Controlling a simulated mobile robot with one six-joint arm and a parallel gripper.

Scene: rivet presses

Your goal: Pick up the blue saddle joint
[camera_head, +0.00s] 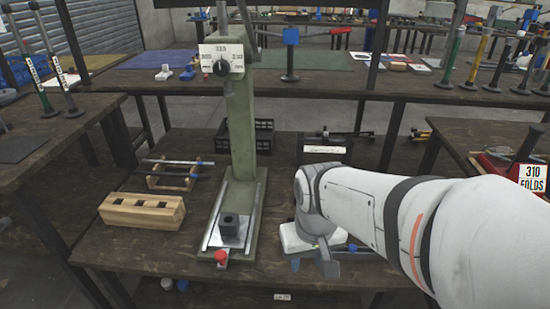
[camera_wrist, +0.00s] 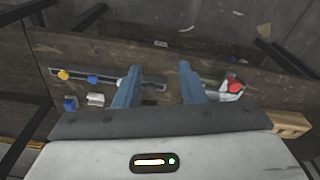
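In the wrist view a small blue piece (camera_wrist: 70,103), which looks like the blue saddle joint, lies on the dark bench at the left, beside a similar white piece (camera_wrist: 95,99). Its fine shape is too small to tell. My arm seems to hide this spot in the head view. Another small blue piece (camera_head: 188,72) stands on the far table beside a white one (camera_head: 165,73). My gripper (camera_wrist: 159,72) is open and empty above the bench, its two fingers apart, with the blue piece off to their left. In the head view the gripper (camera_head: 311,266) is near the bench's front edge.
A green press (camera_head: 240,130) with a red knob (camera_head: 221,256) stands left of my gripper. A slotted wooden block (camera_head: 142,213) lies further left. A rail with yellow (camera_wrist: 63,75) and blue knobs lies near the blue piece. A black crate (camera_head: 263,136) stands behind the press.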

